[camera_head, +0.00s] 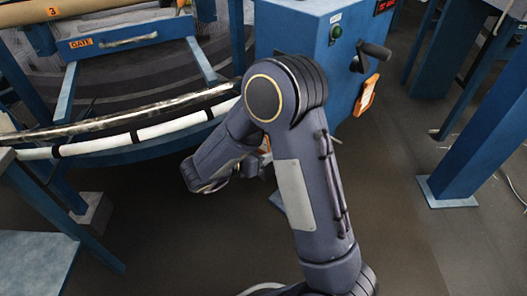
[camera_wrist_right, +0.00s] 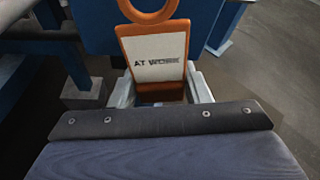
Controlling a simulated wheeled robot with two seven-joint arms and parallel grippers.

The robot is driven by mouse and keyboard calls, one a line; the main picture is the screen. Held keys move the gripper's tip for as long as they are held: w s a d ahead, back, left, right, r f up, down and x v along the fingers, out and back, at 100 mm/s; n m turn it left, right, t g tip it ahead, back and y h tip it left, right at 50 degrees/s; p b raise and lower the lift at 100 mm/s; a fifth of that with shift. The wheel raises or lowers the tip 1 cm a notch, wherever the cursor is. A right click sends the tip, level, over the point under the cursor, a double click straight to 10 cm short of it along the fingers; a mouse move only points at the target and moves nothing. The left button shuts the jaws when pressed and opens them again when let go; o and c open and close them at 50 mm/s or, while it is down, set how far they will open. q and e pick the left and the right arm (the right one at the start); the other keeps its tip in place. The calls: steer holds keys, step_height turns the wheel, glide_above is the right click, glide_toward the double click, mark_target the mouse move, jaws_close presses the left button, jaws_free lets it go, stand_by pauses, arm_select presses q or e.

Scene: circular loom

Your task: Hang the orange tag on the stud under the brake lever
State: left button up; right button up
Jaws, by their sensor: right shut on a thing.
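The orange tag (camera_wrist_right: 123,45) has a white label reading "AT WORK" in the right wrist view. My right gripper (camera_wrist_right: 160,90) is shut on its lower end, and the looped top points away. My left gripper is not in view.
The blue cabinet (camera_head: 295,30) carries a green button (camera_head: 336,32) and a red display (camera_head: 385,6). The curved loom rail (camera_head: 130,140) and the gate (camera_head: 110,38) are at left. A blue post (camera_head: 475,140) stands at right. The floor between is clear.

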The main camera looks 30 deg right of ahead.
steer(key=shift+d, duration=0.2)
steer(key=shift+f+b, duration=0.25)
steer(key=shift+b, duration=0.25)
stand_by(0.3)
steer(key=o, duration=1.1)
steer(key=shift+o, duration=0.2)
steer(key=shift+a, duration=0.15)
steer(key=v, duration=0.8)
steer(key=shift+s+a, duration=0.15)
steer(key=shift+a, duration=0.3)
steer(key=shift+f, duration=0.2)
